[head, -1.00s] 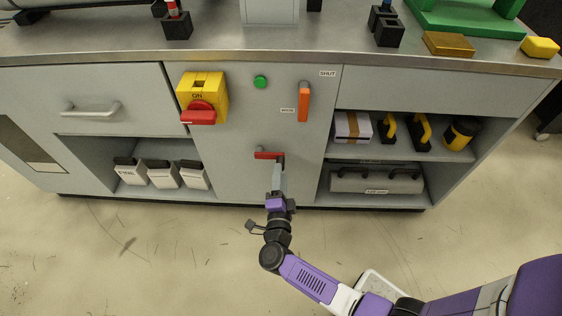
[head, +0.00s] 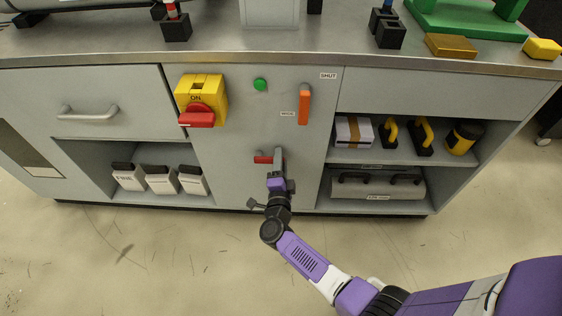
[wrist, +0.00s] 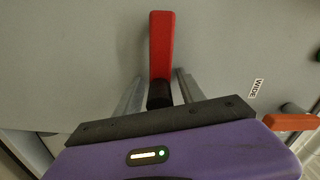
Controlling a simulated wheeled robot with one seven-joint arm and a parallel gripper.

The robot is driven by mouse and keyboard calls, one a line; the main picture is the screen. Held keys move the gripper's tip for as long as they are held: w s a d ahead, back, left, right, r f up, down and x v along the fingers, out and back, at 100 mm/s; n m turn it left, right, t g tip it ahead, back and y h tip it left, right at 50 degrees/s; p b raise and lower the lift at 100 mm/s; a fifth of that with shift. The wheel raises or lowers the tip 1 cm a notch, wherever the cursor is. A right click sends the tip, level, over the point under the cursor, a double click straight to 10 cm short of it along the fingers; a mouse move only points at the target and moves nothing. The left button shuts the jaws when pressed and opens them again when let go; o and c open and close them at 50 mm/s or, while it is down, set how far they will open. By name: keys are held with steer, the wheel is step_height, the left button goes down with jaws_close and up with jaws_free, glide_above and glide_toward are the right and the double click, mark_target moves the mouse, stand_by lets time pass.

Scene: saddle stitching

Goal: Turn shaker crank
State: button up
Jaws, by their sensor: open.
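The red crank (head: 263,159) is on the grey cabinet front, low in the middle panel. In the head view, my gripper (head: 278,162) is in front of its right end and hides it. In the wrist view, the crank's red bar (wrist: 161,45) points up from a dark round end piece (wrist: 160,95). My gripper's two grey fingers (wrist: 159,76) are open, one on each side of the dark piece. I see a gap on both sides. I cannot tell how deep the fingers reach.
An orange lever (head: 304,104) by a "WIDE" label is up and right of the crank; it also shows in the wrist view (wrist: 292,122). A yellow switch box with a red knob (head: 197,118) and a green button (head: 260,84) are above. Open shelves flank the panel.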

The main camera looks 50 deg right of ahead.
jaws_close()
steer(key=shift+f, duration=0.1)
stand_by(1.2)
